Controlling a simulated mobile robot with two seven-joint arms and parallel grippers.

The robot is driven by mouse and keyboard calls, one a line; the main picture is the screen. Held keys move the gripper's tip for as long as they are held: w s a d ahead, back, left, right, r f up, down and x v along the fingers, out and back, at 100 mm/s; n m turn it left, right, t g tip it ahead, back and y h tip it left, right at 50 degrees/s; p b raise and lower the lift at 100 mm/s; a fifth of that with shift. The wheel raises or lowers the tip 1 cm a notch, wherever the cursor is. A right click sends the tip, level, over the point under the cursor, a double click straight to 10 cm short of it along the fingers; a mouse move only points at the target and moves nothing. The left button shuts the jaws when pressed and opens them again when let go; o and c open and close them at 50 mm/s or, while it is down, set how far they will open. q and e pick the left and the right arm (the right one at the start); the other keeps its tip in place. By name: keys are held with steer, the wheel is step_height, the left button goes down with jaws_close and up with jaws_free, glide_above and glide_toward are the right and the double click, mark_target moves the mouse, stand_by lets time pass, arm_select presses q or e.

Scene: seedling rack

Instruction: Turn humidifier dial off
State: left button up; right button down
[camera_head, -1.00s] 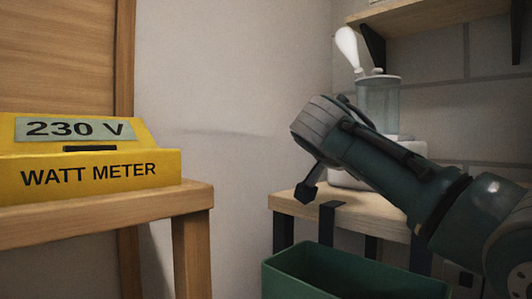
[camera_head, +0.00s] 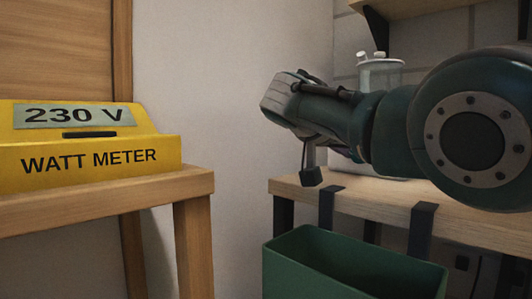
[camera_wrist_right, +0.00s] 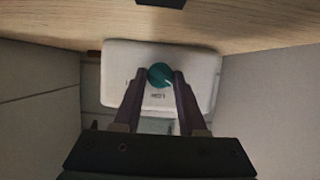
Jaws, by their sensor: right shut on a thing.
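The humidifier has a clear tank (camera_head: 381,74) that shows above my right arm in the head view. My arm hides most of its white base. The right wrist view shows the white base (camera_wrist_right: 205,66) with a round teal dial (camera_wrist_right: 158,75) on its face. A pale mark on the dial seems to point to the lower right. The fingers of my right gripper (camera_wrist_right: 159,78) are shut on the dial, one on each side. In the head view these fingers are mostly hidden. My left gripper is not in view.
The humidifier stands on a wooden bench (camera_head: 385,203). A green bin (camera_head: 350,268) hangs from black straps at its front. A yellow watt meter (camera_head: 90,158) reading 230 V sits on a wooden table (camera_head: 110,198) at the left. A shelf is above right.

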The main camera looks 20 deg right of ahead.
stand_by(0.4)
steer(key=shift+c, duration=2.3)
jaws_free()
steer(key=shift+s+a+r+p, duration=0.1)
steer(key=shift+a+r+p, duration=0.2)
steer(key=shift+a, duration=0.1)
steer(key=p+v, duration=0.2)
steer(key=v, duration=0.5)
steer(key=shift+s+a, duration=0.15)
steer(key=shift+a, duration=0.15)
steer(key=shift+s+a+r, duration=0.2)
steer(key=shift+s+a, duration=0.1)
steer(key=shift+a, duration=0.25)
